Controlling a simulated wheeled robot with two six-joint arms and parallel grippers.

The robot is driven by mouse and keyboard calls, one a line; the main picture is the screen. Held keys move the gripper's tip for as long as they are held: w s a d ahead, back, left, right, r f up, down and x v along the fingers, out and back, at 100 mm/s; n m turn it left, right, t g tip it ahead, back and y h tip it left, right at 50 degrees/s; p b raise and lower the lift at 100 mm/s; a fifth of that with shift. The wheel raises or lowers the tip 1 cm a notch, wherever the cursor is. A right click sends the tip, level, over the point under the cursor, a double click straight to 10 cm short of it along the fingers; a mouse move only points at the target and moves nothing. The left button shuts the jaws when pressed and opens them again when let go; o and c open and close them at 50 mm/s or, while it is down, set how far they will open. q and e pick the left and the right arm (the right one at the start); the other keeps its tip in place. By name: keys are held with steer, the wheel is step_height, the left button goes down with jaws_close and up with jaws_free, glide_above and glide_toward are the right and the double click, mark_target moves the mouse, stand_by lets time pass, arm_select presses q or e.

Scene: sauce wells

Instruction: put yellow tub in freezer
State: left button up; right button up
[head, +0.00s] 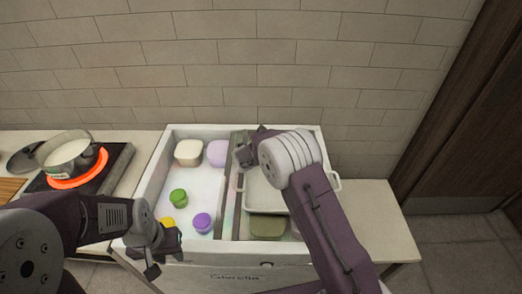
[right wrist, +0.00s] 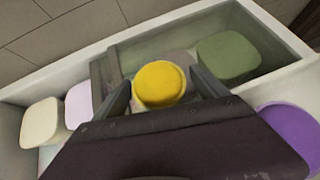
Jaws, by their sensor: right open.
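The freezer (head: 150,190) is an open white chest with a divider between a left and a right compartment. A yellow round lid (right wrist: 160,83) sits between the fingers of my right gripper (right wrist: 162,88), which is open. In the head view that spot is hidden by my right gripper (head: 247,150), above the divider area. A yellow tub (head: 167,222) shows low in the left compartment, partly hidden by my left gripper (head: 164,257). I cannot tell whether both yellow things are one tub. My left gripper looks open and empty at the chest's front left edge.
The left compartment holds a cream tub (head: 188,152), a lilac tub (head: 218,153), a green tub (head: 178,197) and a purple tub (head: 202,222). The right compartment holds a white handled bin (head: 262,196) and an olive tub (head: 267,227). A pot (head: 66,155) stands on a glowing burner at left.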

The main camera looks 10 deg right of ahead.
steer(key=shift+s+a+r, duration=0.1)
steer(key=shift+c, duration=1.4)
steer(key=c, duration=1.3)
step_height(320, 180, up, 5)
steer(key=shift+f+p, duration=0.15)
steer(key=shift+p, duration=0.6)
steer(key=shift+s+d+r+b, duration=0.2)
steer(key=shift+s+d+b, duration=0.35)
steer(key=shift+d, duration=0.35)
steer(key=s+d+r, duration=0.5)
steer(key=d, duration=0.3)
steer(key=shift+s+r+b, duration=0.3)
steer(key=shift+r, duration=0.1)
